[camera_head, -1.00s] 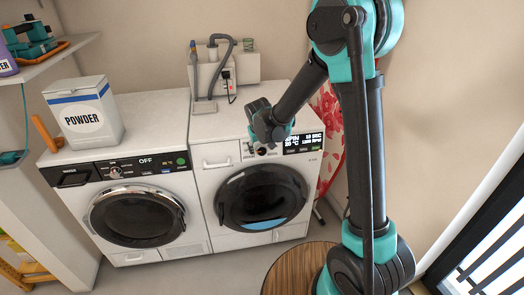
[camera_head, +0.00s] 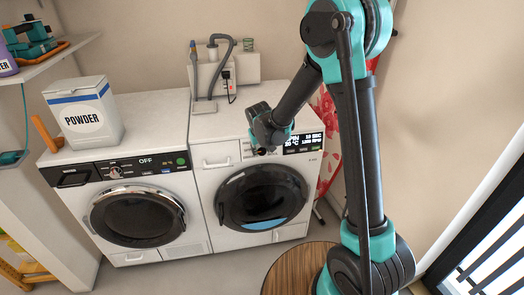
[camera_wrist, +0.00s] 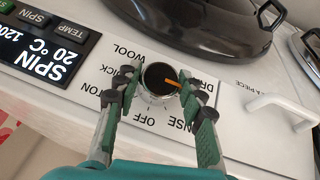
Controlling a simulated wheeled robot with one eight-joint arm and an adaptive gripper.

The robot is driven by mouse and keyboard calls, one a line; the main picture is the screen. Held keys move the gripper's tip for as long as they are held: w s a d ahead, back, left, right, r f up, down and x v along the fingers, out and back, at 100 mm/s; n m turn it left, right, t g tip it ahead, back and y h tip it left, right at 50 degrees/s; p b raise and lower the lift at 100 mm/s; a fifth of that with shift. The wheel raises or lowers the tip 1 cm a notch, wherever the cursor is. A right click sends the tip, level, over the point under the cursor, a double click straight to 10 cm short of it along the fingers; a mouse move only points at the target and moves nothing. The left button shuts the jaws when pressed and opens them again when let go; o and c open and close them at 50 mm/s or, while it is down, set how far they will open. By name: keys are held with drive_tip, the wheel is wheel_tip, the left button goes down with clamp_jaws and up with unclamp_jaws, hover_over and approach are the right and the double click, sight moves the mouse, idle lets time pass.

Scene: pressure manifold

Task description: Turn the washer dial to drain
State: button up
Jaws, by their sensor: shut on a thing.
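The washer dial (camera_wrist: 160,82) is a round black knob with an orange pointer mark and a pale ring, in the middle of the wrist view. Its printed labels appear upside down: WOOL, a partly covered QUICK, OFF, and others cut by my fingers. The orange mark points right, roughly toward the label starting "DR", which a finger partly hides. My gripper (camera_wrist: 157,92) has one finger on each side of the knob and is shut on it. In the head view, my gripper (camera_head: 263,147) is at the right washer's (camera_head: 212,160) panel and hides the dial.
The washer's display (camera_wrist: 40,50) reads SPIN, 20 °C. A drawer handle (camera_wrist: 280,108) lies right of the dial; the dark round door (camera_head: 262,197) is below the panel. Another washer (camera_head: 130,205) stands left, with a powder box (camera_head: 85,115) on it. A round wooden table (camera_head: 290,268) is in front.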

drive_tip(key=shift+a, duration=0.1)
drive_tip(key=h, duration=0.1)
drive_tip(key=n+t+h, duration=0.1)
drive_tip(key=shift+s+a+f+n+h, duration=0.1)
drive_tip(key=shift+a+n+h, duration=0.1)
drive_tip(key=shift+n+h, duration=0.15)
drive_tip(key=shift+a+f+n+t+h, duration=0.1)
drive_tip(key=shift+n+t+h, duration=1.15)
drive_tip(key=shift+h, duration=0.6)
drive_tip(key=o, duration=1.2)
drive_tip(key=shift+c, duration=0.2)
drive_tip(key=v, duration=1.2)
